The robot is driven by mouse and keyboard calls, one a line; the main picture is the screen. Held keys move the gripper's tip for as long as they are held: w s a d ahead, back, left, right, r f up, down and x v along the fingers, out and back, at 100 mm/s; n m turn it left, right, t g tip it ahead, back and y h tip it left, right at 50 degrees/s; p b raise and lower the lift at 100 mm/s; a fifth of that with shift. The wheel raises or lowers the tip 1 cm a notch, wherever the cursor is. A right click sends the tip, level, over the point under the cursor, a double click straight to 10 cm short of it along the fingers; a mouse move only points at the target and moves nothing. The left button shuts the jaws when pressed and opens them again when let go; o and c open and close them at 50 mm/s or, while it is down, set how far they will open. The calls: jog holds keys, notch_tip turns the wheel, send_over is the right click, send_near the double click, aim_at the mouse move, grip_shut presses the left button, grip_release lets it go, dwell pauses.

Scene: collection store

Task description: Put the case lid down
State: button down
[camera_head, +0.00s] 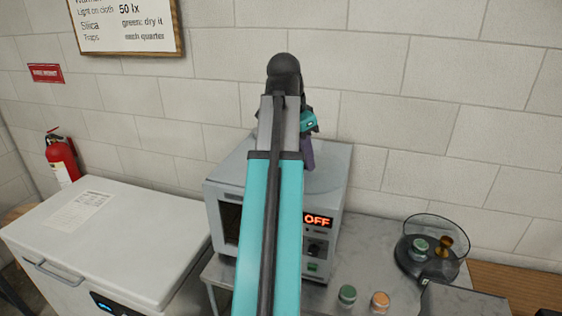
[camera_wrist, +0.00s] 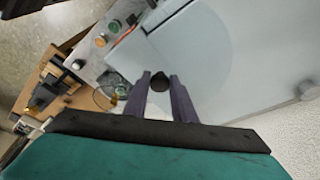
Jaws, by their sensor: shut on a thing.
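The case lid (camera_wrist: 200,60) is a faint, clear round disc with a dark knob (camera_wrist: 159,83), over the grey top of the oven. My gripper (camera_wrist: 160,77) is shut on this knob, one purple finger on each side. In the head view my arm hides most of the gripper (camera_head: 307,150), and the lid (camera_head: 328,178) shows faintly to its right. I cannot tell whether the lid touches the oven top. The open round case (camera_head: 433,272), with a black base and clear wall, stands at the right and holds a green-topped jar (camera_head: 421,246) and a brass piece (camera_head: 445,244).
The oven (camera_head: 342,190) has an OFF display and stands on a grey bench (camera_head: 240,272). A green-topped jar (camera_head: 347,294) and an orange-topped jar (camera_head: 380,301) stand before the case. A white chest (camera_head: 130,240) is at left. A block wall (camera_head: 400,110) is close behind.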

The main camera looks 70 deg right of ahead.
jog(key=shift+w, duration=0.1)
jog(key=shift+w+d+f+b, duration=0.15)
jog(key=shift+w+d+b, duration=0.75)
jog(key=shift+d, duration=0.25)
jog(key=shift+w+d+f+b, duration=0.15)
jog(key=shift+w+d+b, duration=0.7)
jog(key=shift+d, duration=0.25)
jog(key=w+d+p, duration=0.1)
jog(key=w+d, duration=0.1)
jog(key=w+d+p, duration=0.1)
jog(key=w+d, duration=0.1)
jog(key=d, duration=0.1)
jog(key=w+d+p, duration=0.1)
jog(key=w+d, duration=0.1)
jog(key=shift+w+d+f, duration=0.25)
jog(key=shift+f, duration=0.05)
jog(key=shift+w+d+f, duration=0.1)
jog(key=shift+d, duration=0.05)
jog(key=shift+f, duration=0.1)
jog(key=shift+f+p, duration=1.05)
jog(key=shift+f, duration=0.65)
jog(key=shift+f, duration=0.15)
